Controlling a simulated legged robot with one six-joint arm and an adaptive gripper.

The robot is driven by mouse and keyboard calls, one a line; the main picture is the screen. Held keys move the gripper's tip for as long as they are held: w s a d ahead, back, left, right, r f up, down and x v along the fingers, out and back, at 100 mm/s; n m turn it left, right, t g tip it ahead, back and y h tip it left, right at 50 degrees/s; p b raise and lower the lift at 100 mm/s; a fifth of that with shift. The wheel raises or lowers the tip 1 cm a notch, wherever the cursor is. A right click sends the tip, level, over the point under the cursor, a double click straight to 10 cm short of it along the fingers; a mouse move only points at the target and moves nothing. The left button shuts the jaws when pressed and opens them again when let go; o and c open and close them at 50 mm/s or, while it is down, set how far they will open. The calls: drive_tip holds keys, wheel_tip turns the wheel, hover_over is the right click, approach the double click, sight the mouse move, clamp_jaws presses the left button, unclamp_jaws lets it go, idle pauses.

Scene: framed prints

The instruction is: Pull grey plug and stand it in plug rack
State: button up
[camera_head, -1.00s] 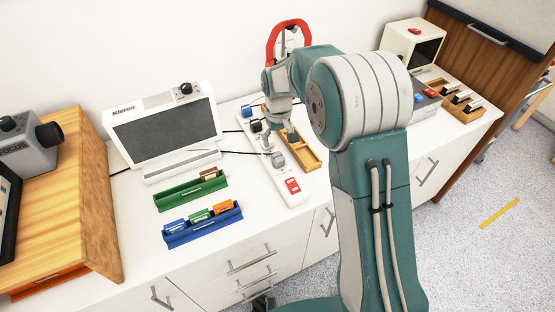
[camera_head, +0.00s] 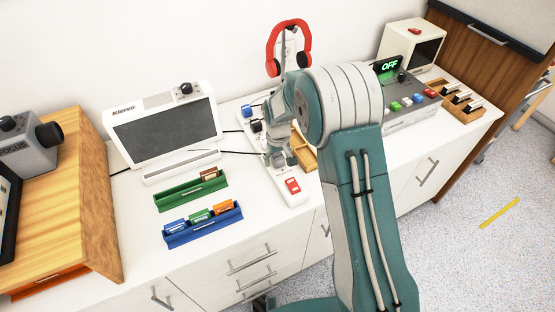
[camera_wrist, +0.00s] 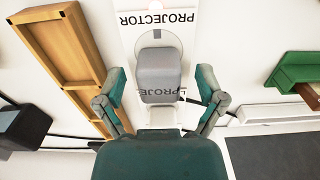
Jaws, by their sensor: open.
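The grey plug (camera_wrist: 158,72) sits upright on the white power strip (camera_head: 294,199), by a "PROJECTOR" label in the wrist view. My gripper (camera_wrist: 162,82) is open, with one finger on each side of the plug and visible gaps between. In the head view my gripper (camera_head: 282,158) is low over the strip and largely hides the plug. The wooden plug rack (camera_wrist: 66,52) lies alongside the strip, with empty compartments showing. In the head view the rack (camera_head: 310,162) is partly hidden behind my arm.
A black plug (camera_wrist: 22,126) and a blue plug (camera_head: 247,111) are farther along the strip. The strip has a red switch (camera_head: 292,186). Green (camera_head: 190,193) and blue (camera_head: 203,228) trays lie left. Red headphones (camera_head: 288,45) hang behind my arm. Thin cables cross the counter.

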sight(278, 156)
idle(0.9)
clamp_jaws()
drive_tip(key=shift+r, duration=0.1)
drive_tip(key=shift+r, duration=2.95)
